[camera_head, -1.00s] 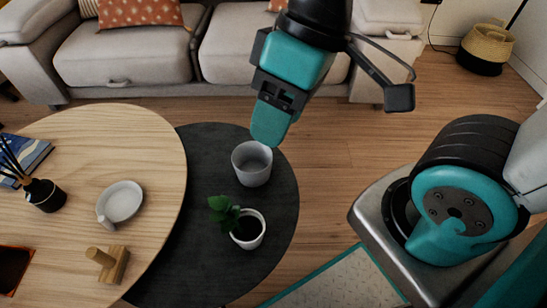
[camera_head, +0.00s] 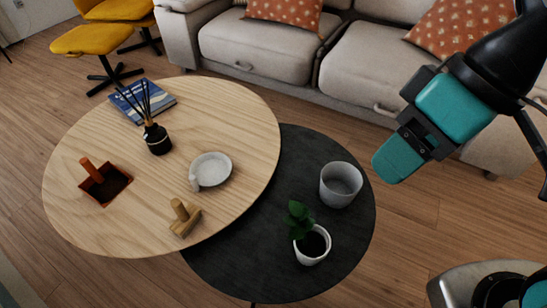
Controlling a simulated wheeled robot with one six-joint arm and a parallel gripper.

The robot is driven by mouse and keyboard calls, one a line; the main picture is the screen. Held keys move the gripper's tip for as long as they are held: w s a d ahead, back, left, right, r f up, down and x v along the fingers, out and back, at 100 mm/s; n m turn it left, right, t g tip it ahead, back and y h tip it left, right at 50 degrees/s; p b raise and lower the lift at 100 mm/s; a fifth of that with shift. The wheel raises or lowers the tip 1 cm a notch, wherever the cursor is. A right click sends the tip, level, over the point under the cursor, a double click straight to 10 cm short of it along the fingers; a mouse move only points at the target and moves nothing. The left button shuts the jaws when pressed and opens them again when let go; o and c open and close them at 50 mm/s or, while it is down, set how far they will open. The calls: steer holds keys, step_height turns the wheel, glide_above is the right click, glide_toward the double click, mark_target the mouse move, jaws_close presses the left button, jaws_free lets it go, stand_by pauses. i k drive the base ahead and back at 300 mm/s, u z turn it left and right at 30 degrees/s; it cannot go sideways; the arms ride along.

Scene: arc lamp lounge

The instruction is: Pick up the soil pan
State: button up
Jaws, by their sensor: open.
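The soil pan (camera_head: 103,191), a small square orange-brown pan with a dark inside and an upright handle, sits on the left part of the round wooden table (camera_head: 235,113). Nothing covers it. My gripper (camera_head: 400,156) is at the right, above the floor beyond the dark table's edge, in front of the sofa. It is far to the right of the soil pan and touches nothing. Its jaws are open and empty, though one finger mostly hides the gap between them.
On the wooden table are a black reed diffuser (camera_head: 157,140), a blue book (camera_head: 143,103), a white dish (camera_head: 211,169) and a wooden block with a peg (camera_head: 184,220). The lower dark table (camera_head: 240,262) holds a grey pot (camera_head: 340,184) and a potted plant (camera_head: 312,245). A sofa (camera_head: 262,46) stands behind.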

mark_target(104, 183)
steer(key=u, duration=1.55)
steer(key=i, duration=0.3)
steer(key=u, duration=0.1)
